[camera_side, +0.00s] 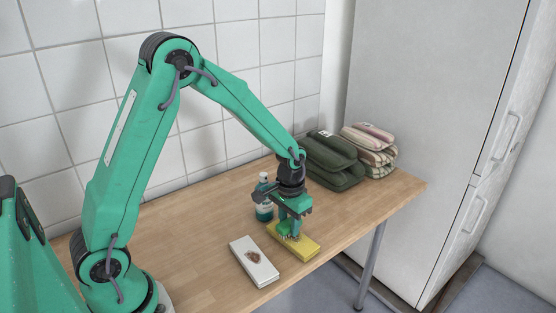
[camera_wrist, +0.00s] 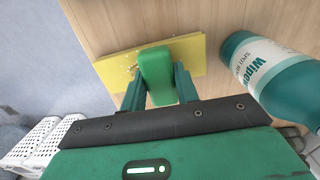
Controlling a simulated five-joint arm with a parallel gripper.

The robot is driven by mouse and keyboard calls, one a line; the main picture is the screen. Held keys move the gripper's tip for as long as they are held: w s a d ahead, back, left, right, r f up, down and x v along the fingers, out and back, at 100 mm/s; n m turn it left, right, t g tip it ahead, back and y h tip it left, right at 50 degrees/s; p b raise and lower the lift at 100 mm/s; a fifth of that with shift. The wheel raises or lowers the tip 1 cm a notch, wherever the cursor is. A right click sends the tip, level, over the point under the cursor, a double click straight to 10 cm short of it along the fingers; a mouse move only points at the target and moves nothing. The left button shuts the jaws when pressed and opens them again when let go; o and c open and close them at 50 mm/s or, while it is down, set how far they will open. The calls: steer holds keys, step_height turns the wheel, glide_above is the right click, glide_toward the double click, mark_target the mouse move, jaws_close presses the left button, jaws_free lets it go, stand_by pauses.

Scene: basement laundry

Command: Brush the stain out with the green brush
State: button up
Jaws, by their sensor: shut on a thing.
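My gripper (camera_side: 290,222) is shut on the green brush (camera_wrist: 157,72), with one finger on each side of it. In the side view the brush (camera_side: 289,234) points down at a flat yellow pad (camera_side: 306,248); whether the bristles touch it I cannot tell. The yellow pad (camera_wrist: 188,54) shows under the brush in the wrist view, with pale specks beside the brush. A white folded cloth (camera_side: 244,249) lies just left of the yellow pad, with a brown stain (camera_side: 253,256) near its middle. The white cloth is not in the wrist view.
A teal bottle with a white label (camera_side: 264,207) stands close behind my gripper; it also shows at the right in the wrist view (camera_wrist: 272,82). Folded green towels (camera_side: 331,160) and striped towels (camera_side: 368,150) lie at the back right. The wooden table (camera_side: 190,240) is bare left of the cloth.

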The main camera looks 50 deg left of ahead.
mark_target(301, 242)
steer(key=shift+a, duration=0.85)
steer(key=shift+w+d, duration=0.15)
steer(key=shift+d, duration=3.05)
step_height(301, 242, up, 8)
